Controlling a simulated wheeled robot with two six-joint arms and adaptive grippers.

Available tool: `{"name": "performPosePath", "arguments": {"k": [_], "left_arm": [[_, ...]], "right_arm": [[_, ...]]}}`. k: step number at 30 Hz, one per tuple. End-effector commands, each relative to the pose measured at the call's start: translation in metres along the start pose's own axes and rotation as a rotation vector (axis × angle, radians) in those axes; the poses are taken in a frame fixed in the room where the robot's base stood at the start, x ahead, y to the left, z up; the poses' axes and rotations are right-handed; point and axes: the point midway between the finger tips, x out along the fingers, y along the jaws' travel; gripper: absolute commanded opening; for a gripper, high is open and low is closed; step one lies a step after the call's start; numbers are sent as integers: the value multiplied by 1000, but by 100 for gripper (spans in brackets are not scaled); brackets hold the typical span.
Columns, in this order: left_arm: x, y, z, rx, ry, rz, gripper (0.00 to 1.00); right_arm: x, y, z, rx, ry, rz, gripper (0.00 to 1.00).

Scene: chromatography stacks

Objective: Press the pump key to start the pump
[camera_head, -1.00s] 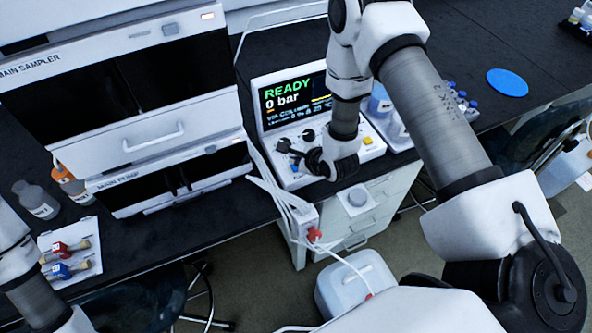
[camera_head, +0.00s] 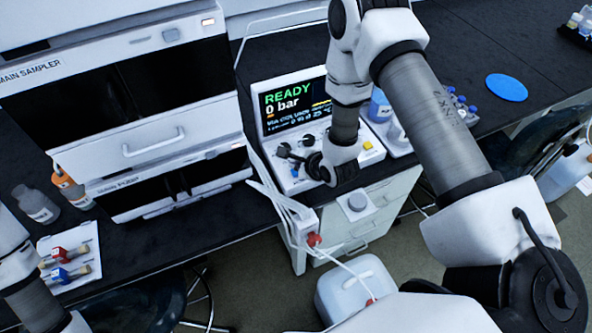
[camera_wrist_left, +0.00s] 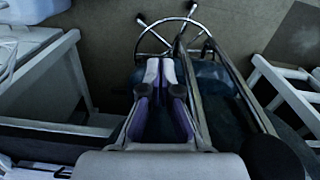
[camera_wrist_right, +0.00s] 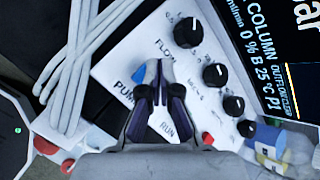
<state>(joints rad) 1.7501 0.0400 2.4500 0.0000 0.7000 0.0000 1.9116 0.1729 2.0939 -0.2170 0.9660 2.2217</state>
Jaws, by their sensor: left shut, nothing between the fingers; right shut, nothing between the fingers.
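The pump controller (camera_head: 262,118) stands on the bench; its screen reads READY and 0 bar. In the right wrist view its white panel (camera_wrist_right: 205,115) carries the words PUMP and RUN, partly covered by my fingers. A blue key (camera_wrist_right: 138,73) shows at the left edge of my fingertips, partly hidden. My right gripper (camera_wrist_right: 153,68) is shut and empty, pointing at the panel close to this key; I cannot tell whether it touches. In the head view the right gripper (camera_head: 284,153) is over the panel's left front. My left gripper (camera_wrist_left: 161,70) is shut and empty above the floor.
Black knobs (camera_wrist_right: 187,31) and a red key (camera_wrist_right: 207,138) sit beside my right fingers. White tubes (camera_wrist_right: 75,70) run at the panel's left. The sampler stack (camera_head: 125,110) stands left; bottles (camera_head: 380,105) stand right. A stool (camera_wrist_left: 215,75) is under my left gripper.

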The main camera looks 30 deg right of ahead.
Motion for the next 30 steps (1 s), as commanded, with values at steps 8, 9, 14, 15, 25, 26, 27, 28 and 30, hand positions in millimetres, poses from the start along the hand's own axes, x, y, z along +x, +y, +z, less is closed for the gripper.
{"name": "performPosePath", "arguments": {"k": [8, 9, 14, 15, 25, 26, 27, 28, 30], "left_arm": [[0, 0, 0, 0, 0, 0, 0], [0, 0, 0, 0, 0, 0, 0], [7, 0, 0, 0, 0, 0, 0], [8, 0, 0, 0, 0, 0, 0], [9, 0, 0, 0, 0, 0, 0], [9, 0, 0, 0, 0, 0, 0], [10, 0, 0, 0, 0, 0, 0], [10, 0, 0, 0, 0, 0, 0], [11, 0, 0, 0, 0, 0, 0]], "right_arm": [[0, 0, 0, 0, 0, 0, 0], [0, 0, 0, 0, 0, 0, 0], [4, 3, -3, 0, 0, 0, 0], [5, 4, -4, 0, 0, 0, 0], [6, 4, -4, 0, 0, 0, 0], [6, 4, -4, 0, 0, 0, 0], [6, 4, -4, 0, 0, 0, 0], [6, 4, -4, 0, 0, 0, 0], [6, 5, -5, 0, 0, 0, 0]]}}
